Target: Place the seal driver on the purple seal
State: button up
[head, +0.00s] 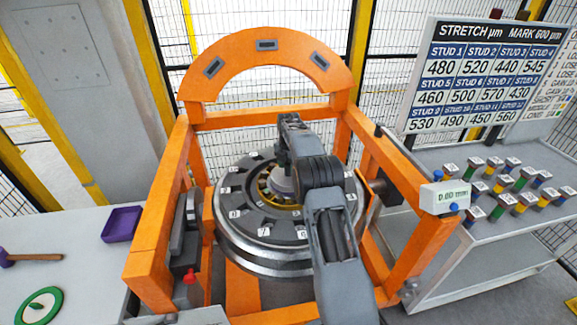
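My arm reaches over the orange gantry to the numbered wheel hub (235,225). The end of my arm, around my gripper (287,150), is above the hub's centre. My own arm links hide the fingers, so their opening cannot be seen. A pale grey round piece (279,181) is at the hub's centre, just below my gripper. It may be the seal driver, but I cannot tell whether it is held or resting. A yellowish ring with dark gaps surrounds it. No purple seal can be made out in the hub; my arm covers part of the centre.
The orange gantry frame (158,245) with its arch (265,48) surrounds the hub. On the left table are a purple tray (122,224), a purple-headed mallet (30,258) and a green ring (40,306). Right, a grey cart (475,240) carries several coloured studs below a readings board (490,75).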

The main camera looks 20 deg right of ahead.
jog(key=shift+o, duration=0.8)
jog(key=s+a+r+m+t, duration=0.1)
jog(key=s+a+r+m, duration=0.15)
jog(key=r, duration=0.85)
jog(key=s+a+r+m, duration=0.2)
jog(key=r+m, duration=0.1)
jog(key=r, duration=0.8)
jog(key=s+a+r+m+t, duration=0.1)
jog(key=s+a+r+m, duration=0.15)
jog(key=s, duration=0.25)
jog(key=s+a+r+m+t, duration=0.1)
jog(key=s+a+m, duration=0.1)
jog(key=s+m, duration=0.3)
jog(key=s+a+f+m+t, duration=0.1)
jog(key=s+f+m, duration=0.4)
jog(key=s, duration=0.6)
jog(key=s+a+f+m+t, duration=0.1)
jog(key=s+a+f+m, duration=0.2)
jog(key=s, duration=0.7)
jog(key=f+m, duration=0.1)
jog(key=m, duration=0.1)
jog(key=shift+s+f+m, duration=0.4)
